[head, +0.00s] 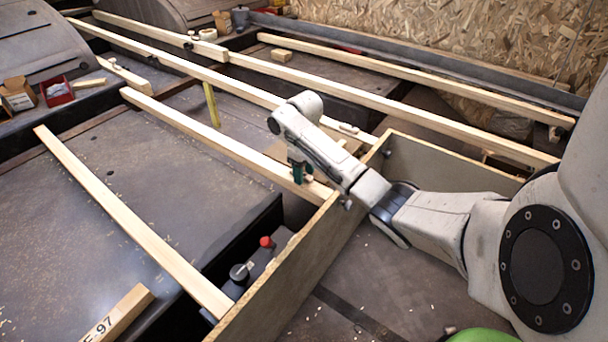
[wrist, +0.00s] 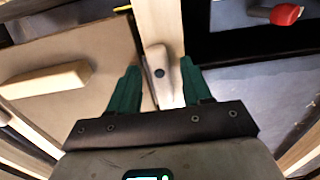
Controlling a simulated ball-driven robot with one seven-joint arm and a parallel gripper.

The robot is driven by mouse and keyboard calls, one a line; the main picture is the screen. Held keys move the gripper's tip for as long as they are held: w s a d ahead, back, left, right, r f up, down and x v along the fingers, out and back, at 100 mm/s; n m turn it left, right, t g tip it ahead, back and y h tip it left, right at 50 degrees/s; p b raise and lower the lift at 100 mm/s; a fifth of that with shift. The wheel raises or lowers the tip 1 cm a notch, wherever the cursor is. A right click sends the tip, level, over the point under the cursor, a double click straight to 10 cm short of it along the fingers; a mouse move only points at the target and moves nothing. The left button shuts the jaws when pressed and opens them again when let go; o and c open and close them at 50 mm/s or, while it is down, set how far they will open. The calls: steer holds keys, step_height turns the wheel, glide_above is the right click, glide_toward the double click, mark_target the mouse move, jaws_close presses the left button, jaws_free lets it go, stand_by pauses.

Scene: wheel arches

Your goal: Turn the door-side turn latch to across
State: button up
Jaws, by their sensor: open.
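A pale turn latch (wrist: 158,66) with a dark round pivot screw lies on a wooden beam (wrist: 158,20) in the wrist view. Its long side runs roughly along the beam. My gripper (wrist: 160,74) is open, with one green finger on each side of the latch; I cannot tell whether either finger touches it. In the head view my gripper (head: 300,174) is low over the near end of the middle beam (head: 215,140), and it mostly hides the latch there. Another pale latch (head: 348,128) shows on the beam behind.
A plywood panel (head: 285,280) crosses the beam ends close to my arm. A red knob (head: 267,242) stands below the near beams, and it also shows in the wrist view (wrist: 286,14). A loose wood block (wrist: 45,80) lies left of the fingers.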

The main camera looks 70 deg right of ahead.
steer(key=shift+c, duration=0.5)
jaws_close()
